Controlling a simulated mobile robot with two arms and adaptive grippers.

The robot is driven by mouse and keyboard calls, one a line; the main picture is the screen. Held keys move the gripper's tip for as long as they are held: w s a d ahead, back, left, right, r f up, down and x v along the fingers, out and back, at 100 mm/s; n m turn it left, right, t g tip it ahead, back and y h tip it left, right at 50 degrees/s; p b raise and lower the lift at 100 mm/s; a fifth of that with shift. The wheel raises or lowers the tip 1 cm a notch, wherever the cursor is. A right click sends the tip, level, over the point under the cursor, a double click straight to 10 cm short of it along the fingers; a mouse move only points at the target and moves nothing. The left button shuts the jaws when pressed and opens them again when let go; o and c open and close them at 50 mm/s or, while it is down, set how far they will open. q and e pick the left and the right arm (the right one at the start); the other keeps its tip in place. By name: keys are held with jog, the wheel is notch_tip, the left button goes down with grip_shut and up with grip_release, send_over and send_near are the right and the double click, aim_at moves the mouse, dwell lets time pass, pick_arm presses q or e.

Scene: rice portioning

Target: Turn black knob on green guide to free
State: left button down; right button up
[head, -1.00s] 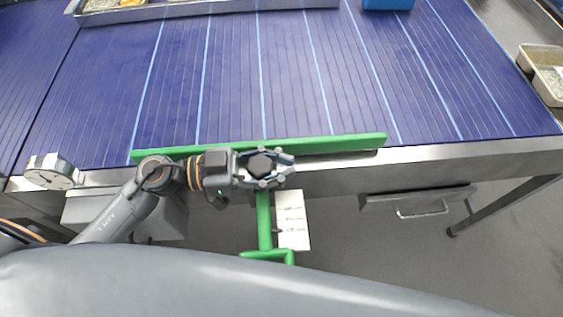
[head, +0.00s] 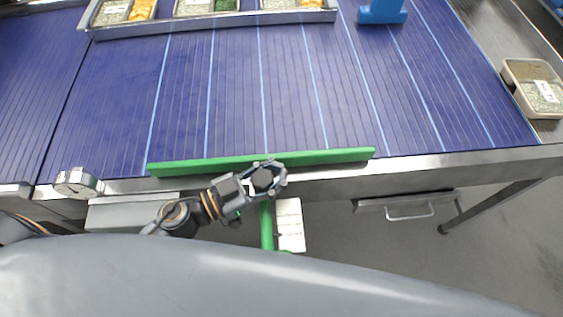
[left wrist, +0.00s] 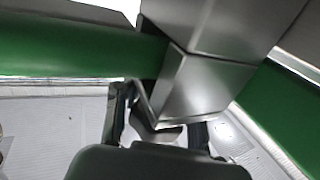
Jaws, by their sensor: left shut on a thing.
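The green guide (head: 330,156) lies along the near edge of the blue conveyor, with a green post (head: 266,225) running down from its middle. The black knob (head: 262,179) sits where bar and post meet. My left gripper (head: 268,178) is shut around the knob, its fingers pointing up and to the right. In the left wrist view a grey metal block (left wrist: 200,85) and the green guide (left wrist: 80,52) fill the upper part, with the fingers (left wrist: 157,132) below the block. The knob itself is mostly hidden there. My right gripper is not in view.
The blue conveyor (head: 230,95) is clear in the middle. A metal tray (head: 215,27) with food containers stands at the back, and a blue object (head: 382,12) is beside it. Food containers (head: 535,87) stand at the right.

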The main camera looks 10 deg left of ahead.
pick_arm(q)
jog(key=n+t+y, duration=0.2)
jog(key=n+t+y+p, duration=0.1)
jog(key=shift+w+a, duration=0.25)
jog(key=shift+a, duration=0.1)
jog(key=shift+w+a+f+n+t+y+b, duration=0.1)
jog(key=shift+a+n+t+y+b, duration=0.15)
jog(key=shift+n+t+y, duration=0.6)
jog(key=shift+w+a+r+n+t+y+b, duration=0.1)
jog(key=shift+a+n+t+y+b, duration=0.3)
jog(key=shift+y, duration=0.9)
jog(key=shift+w+a+f+n+t+y+b, duration=0.15)
jog(key=shift+n+t+y, duration=0.1)
jog(key=shift+n+y, duration=0.7)
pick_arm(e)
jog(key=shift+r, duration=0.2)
pick_arm(q)
jog(key=shift+d+y, duration=0.1)
jog(key=shift+y, duration=0.3)
jog(key=c, duration=1.1)
grip_release()
jog(key=shift+o, duration=0.3)
jog(key=shift+s, duration=0.1)
